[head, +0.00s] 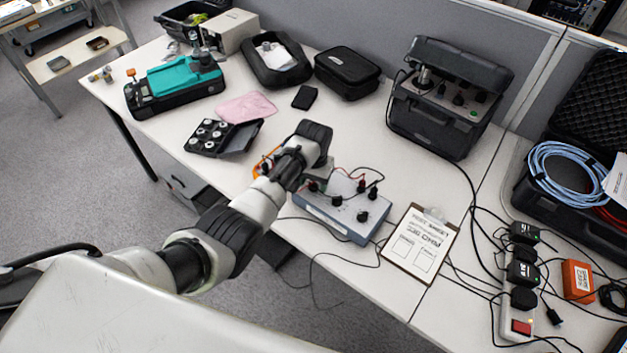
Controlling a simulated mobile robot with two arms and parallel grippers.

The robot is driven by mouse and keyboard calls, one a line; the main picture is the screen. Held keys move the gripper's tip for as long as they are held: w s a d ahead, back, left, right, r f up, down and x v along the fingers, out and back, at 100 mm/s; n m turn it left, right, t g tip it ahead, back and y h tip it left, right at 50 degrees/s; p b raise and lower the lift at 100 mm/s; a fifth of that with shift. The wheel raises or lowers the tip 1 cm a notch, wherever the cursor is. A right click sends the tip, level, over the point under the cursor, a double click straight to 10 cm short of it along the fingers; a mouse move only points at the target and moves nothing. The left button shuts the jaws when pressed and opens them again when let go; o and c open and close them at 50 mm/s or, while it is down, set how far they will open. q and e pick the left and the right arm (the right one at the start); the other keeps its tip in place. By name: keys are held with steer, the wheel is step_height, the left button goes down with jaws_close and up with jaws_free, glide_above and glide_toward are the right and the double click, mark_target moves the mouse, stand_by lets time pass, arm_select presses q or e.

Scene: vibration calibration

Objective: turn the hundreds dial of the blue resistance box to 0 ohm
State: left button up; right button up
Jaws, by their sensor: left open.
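The blue resistance box (336,224) sits near the front edge of the white table, with a light top panel. Black dials show on its top, one at the front right (363,216) and one near the middle (336,200). Their markings are too small to read, so I cannot tell which is the hundreds dial or its setting. My left gripper (320,176) is open and points down over the left back part of the box. My wrist hides part of the panel there, and I cannot tell whether the fingers touch a dial. My right gripper is not in view.
Red and black leads run from the box's terminals. A clipboard (421,243) lies just right of the box. A large black instrument case (436,112) stands behind. A tray of round parts (222,136) lies to the left. A power strip (516,326) with cables is at right.

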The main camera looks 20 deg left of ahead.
arm_select(q)
steer(key=shift+c, duration=0.2)
steer(key=c, duration=0.9)
steer(key=shift+r, duration=0.1)
steer(key=n+p, duration=0.2)
steer(key=shift+n, duration=0.4)
steer(key=shift+n+p, duration=0.6)
steer(key=shift+n, duration=0.9)
steer(key=o, duration=0.9)
